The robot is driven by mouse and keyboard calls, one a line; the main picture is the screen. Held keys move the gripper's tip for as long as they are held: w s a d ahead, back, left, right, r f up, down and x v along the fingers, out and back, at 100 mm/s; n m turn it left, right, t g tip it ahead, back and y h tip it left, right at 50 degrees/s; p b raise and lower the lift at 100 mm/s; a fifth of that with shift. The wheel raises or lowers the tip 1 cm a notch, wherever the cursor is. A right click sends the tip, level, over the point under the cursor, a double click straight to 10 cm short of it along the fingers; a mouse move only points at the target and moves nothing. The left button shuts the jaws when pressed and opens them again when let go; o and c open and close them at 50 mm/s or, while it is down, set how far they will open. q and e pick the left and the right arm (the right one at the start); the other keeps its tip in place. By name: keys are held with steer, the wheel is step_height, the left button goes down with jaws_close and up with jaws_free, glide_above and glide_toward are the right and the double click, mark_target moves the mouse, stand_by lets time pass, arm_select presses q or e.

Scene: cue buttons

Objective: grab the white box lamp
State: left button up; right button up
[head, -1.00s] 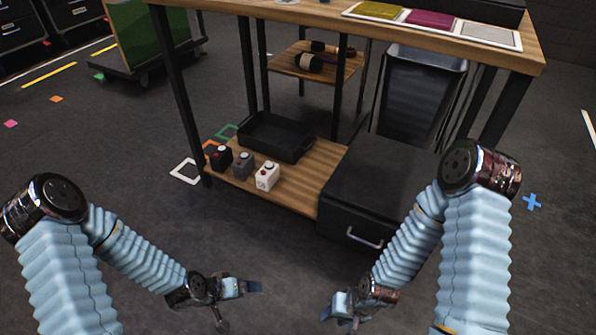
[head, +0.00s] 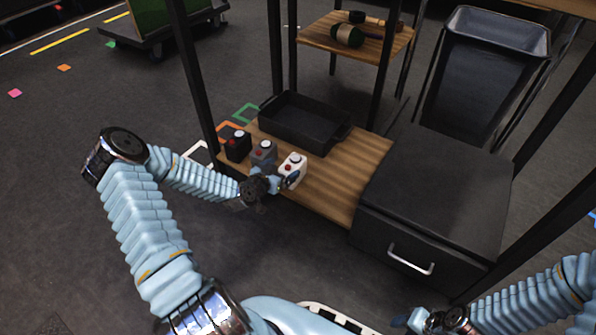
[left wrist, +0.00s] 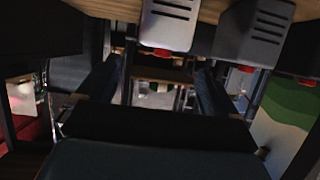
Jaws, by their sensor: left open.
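The white box lamp (head: 294,164) stands at the front edge of the low wooden shelf, the rightmost of three small boxes. My left gripper (head: 288,180) is right in front of it and overlaps its lower part in the head view. In the left wrist view the picture is turned over, and the white box (left wrist: 168,24) hangs at the top middle. The two fingers of my left gripper (left wrist: 155,90) are spread apart with nothing between them. My right gripper (head: 420,322) is at the bottom right, small and partly cut off.
A grey box (head: 263,152) stands close left of the white one, and a black box (head: 236,145) further left. A black tray (head: 300,125) lies behind them. A black drawer cabinet (head: 435,200) stands right of the shelf. Table legs rise around the shelf (head: 340,185).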

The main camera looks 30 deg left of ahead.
mark_target(292, 162)
arm_select(q)
steer(key=x, duration=0.4)
steer(key=b+x, duration=0.1)
steer(key=x, duration=0.3)
steer(key=shift+f+b, duration=0.25)
steer(key=shift+b, duration=0.05)
steer(key=c, duration=1.3)
steer(key=shift+c, duration=0.8)
steer(key=shift+r, duration=0.2)
